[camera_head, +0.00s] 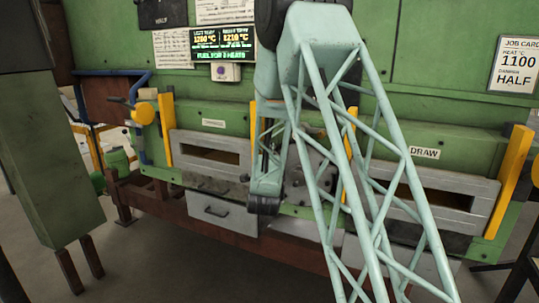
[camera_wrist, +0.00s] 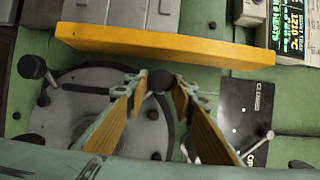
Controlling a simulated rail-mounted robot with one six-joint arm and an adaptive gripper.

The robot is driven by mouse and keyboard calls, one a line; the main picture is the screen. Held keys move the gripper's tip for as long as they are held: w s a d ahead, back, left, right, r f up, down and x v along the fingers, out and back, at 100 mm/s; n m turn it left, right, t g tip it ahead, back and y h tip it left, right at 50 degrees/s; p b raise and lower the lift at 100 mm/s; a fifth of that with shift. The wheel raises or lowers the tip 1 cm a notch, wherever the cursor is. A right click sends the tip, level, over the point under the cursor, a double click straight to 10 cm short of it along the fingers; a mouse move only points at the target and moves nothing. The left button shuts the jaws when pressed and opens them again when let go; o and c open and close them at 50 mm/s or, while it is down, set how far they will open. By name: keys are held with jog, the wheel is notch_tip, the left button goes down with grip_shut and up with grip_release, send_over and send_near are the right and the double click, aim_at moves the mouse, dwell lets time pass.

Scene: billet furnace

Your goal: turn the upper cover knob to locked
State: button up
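The round grey cover (camera_wrist: 85,135) fills the left half of the wrist view, with dark round knobs on it. One dark knob (camera_wrist: 160,80) sits at the cover's right edge, between my fingertips. In the head view, the cover (camera_head: 318,165) shows only in part behind my arm. My gripper (camera_wrist: 160,77) reaches toward this knob with its two fingers, one on each side. Only a very narrow gap, if any, shows between knob and pads, so I cannot tell whether they touch. Another dark knob (camera_wrist: 152,113) lies below it on the cover. The knob's lock marking cannot be made out.
A yellow bar (camera_wrist: 165,45) runs beside the cover. A dark panel (camera_wrist: 237,105) with a lever (camera_wrist: 258,145) is to the right of my fingers. Grey doors (camera_head: 210,155) and (camera_head: 435,195) flank the cover. A lit display (camera_head: 222,44) hangs above.

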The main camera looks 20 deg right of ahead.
jog(key=shift+o, duration=0.9)
jog(key=shift+s, duration=0.15)
jog(key=v, duration=1.1)
jog(key=shift+s, duration=0.35)
jog(key=shift+a, duration=0.15)
